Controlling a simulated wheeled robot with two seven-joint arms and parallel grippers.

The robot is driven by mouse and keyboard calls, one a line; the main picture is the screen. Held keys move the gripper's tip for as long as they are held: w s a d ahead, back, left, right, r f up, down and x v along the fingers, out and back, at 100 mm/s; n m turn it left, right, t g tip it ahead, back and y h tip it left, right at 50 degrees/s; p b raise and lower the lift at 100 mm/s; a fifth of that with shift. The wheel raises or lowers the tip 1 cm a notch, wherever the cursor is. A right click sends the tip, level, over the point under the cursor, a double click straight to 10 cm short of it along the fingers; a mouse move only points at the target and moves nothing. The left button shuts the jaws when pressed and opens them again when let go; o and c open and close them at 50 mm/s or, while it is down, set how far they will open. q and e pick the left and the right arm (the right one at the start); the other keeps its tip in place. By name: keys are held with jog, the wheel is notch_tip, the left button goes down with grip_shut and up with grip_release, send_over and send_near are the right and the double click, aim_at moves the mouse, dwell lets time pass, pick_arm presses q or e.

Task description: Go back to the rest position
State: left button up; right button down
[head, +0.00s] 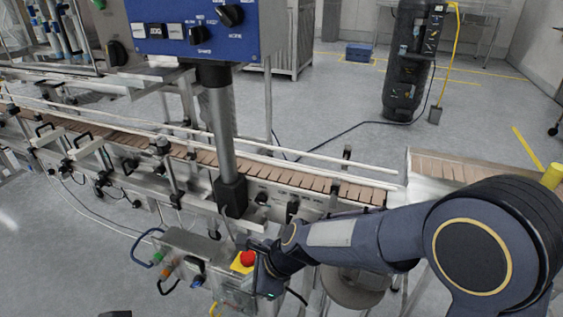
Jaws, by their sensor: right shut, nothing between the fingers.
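My right arm reaches in from the right edge. Its gripper (262,272) is shut and empty, close beside the red emergency stop button (247,258) on its yellow base. I cannot tell whether the gripper touches the button. The button sits on a grey control box (197,247) at the front of the conveyor, with other small knobs on it. The gripper and wrist hide part of the box's right end. I cannot make out my left gripper; only a small dark shape shows at the bottom edge, left of centre.
The conveyor (285,177) runs across the scene behind the control box. A grey post carries a blue control panel (195,27) above it. Cables loop near the box. A dark cylindrical tank (408,75) stands behind on open floor.

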jog(key=s+d+r+n, duration=0.2)
jog(key=d+r+n, duration=0.2)
jog(key=d+r, duration=0.45)
jog(key=s+d+r+n+t+h+p, duration=0.2)
jog(key=s+d+n, duration=1)
jog(key=d, duration=0.7)
notch_tip(320, 180, up, 2)
jog(key=s+t+p, duration=0.1)
jog(key=s+t, duration=0.1)
jog(key=s, duration=0.1)
jog(key=shift+h, duration=0.4)
jog(key=c, duration=2.2)
grip_release()
jog(key=shift+w, duration=0.1)
